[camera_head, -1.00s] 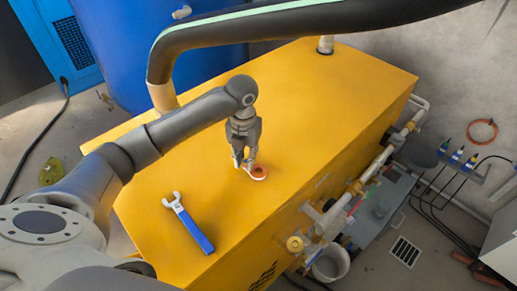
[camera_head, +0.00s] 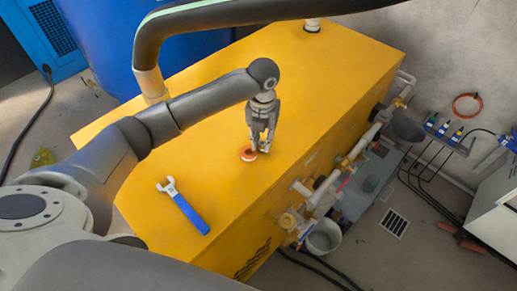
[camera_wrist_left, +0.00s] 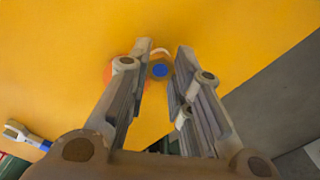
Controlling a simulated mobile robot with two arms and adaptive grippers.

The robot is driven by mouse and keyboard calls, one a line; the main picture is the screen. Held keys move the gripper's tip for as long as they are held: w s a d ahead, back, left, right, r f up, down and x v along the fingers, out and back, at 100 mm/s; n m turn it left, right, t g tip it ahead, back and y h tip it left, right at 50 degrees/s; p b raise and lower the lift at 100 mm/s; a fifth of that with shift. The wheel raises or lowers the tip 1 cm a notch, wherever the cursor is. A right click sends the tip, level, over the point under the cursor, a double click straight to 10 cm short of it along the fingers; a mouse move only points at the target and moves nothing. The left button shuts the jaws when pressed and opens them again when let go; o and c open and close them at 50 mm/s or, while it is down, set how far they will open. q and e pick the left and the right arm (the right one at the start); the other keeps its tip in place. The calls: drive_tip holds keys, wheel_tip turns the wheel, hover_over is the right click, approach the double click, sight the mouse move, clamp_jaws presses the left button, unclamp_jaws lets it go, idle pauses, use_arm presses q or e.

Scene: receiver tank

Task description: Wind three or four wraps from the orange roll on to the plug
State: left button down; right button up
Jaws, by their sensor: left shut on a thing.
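The orange roll (camera_head: 248,154), with a pale centre, lies flat on the yellow tank top (camera_head: 330,65). It also shows in the wrist view (camera_wrist_left: 114,74), partly hidden behind a finger. My left gripper (camera_head: 264,148) points down just right of the roll. In the wrist view a small round grey piece with a blue centre, which looks like the plug (camera_wrist_left: 160,70), sits between the fingertips (camera_wrist_left: 161,68). The gripper is shut on it. A pale curved strip shows just beyond it; I cannot tell whether it is tape. My right gripper is out of view.
A blue-handled wrench (camera_head: 183,206) lies on the tank top, near left of the roll. A thick black hose (camera_head: 225,17) crosses above the far end. Pipes and valves (camera_head: 325,190) line the right side. The tank top around the roll is clear.

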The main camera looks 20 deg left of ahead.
use_arm(q)
drive_tip(key=a, duration=0.3)
drive_tip(key=shift+w+a, duration=0.15)
drive_tip(key=shift+w, duration=0.25)
drive_tip(key=s+a, duration=0.2)
drive_tip(key=a, duration=0.1)
drive_tip(key=shift+s+a, duration=0.2)
drive_tip(key=shift+s, duration=0.1)
drive_tip(key=s, duration=0.1)
drive_tip(key=s+d, duration=0.1)
drive_tip(key=s, duration=0.3)
drive_tip(key=shift+s+d, duration=0.15)
drive_tip(key=shift+d, duration=0.25)
drive_tip(key=d, duration=0.4)
drive_tip(key=shift+d, duration=0.1)
drive_tip(key=w+d, duration=0.2)
drive_tip(key=w, duration=0.1)
drive_tip(key=shift+w+d, duration=0.15)
drive_tip(key=shift+w, duration=0.05)
wheel_tip(320, 180, up, 5)
drive_tip(key=shift+w+f, duration=0.1)
drive_tip(key=shift+f, duration=0.1)
drive_tip(key=shift+r, duration=0.7)
